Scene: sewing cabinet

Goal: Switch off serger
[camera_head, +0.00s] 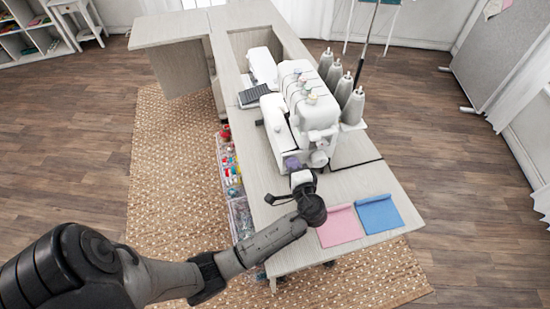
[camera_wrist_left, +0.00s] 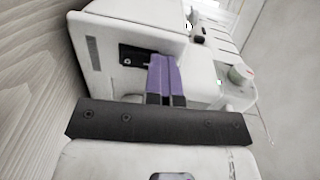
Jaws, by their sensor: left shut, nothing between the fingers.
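The white serger (camera_head: 312,110) stands on the cabinet top with spools of thread behind it. My left gripper (camera_head: 291,162) is at the near end of the serger, its purple fingers shut with nothing between them. In the left wrist view the shut fingers (camera_wrist_left: 162,62) point at the serger's side (camera_wrist_left: 107,55). A small black switch panel (camera_wrist_left: 133,56) sits on that side, just left of the fingertips, which hide its right part. I cannot tell whether the fingers touch it or how the switch is set. A small green light (camera_wrist_left: 219,83) shows on the serger to the right.
A pink cloth (camera_head: 340,227) and a blue cloth (camera_head: 379,214) lie on the cabinet top (camera_head: 292,257) at the near right. A white sewing machine (camera_head: 262,66) stands behind the serger. Clear bins (camera_head: 241,217) with colourful supplies are below the left edge.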

